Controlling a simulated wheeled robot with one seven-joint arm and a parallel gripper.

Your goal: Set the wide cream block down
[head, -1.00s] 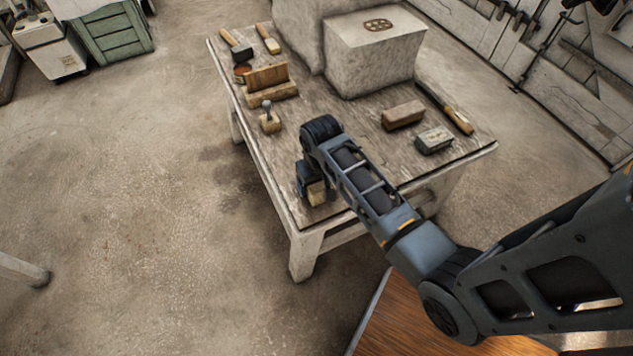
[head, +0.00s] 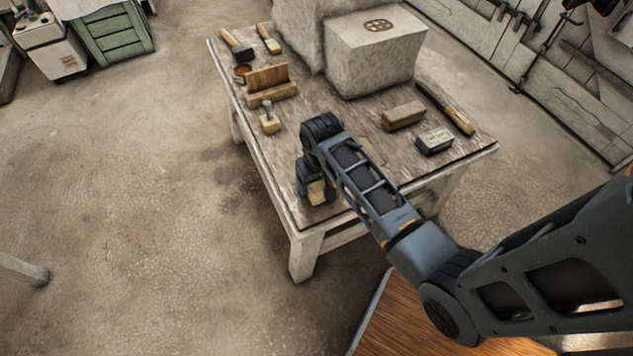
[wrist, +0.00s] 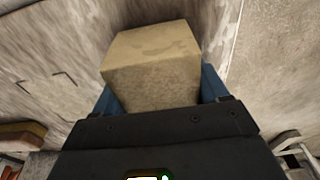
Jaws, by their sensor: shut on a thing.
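The wide cream block (head: 316,193) is in my gripper (head: 311,187), low over the near left corner of the worktable (head: 283,178). In the wrist view the block (wrist: 152,65) fills the space between the two blue fingers of my gripper (wrist: 160,92), which is shut on it. My wrist and arm hide much of the block in the head view. I cannot tell whether its underside touches the tabletop.
A small wooden block with a knob (head: 270,120), a brown brick (head: 403,115), a grey box (head: 434,140) and a wooden rack (head: 268,82) are on the table. A large plaster block (head: 375,55) stands at the back. The table's edge is close to my gripper.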

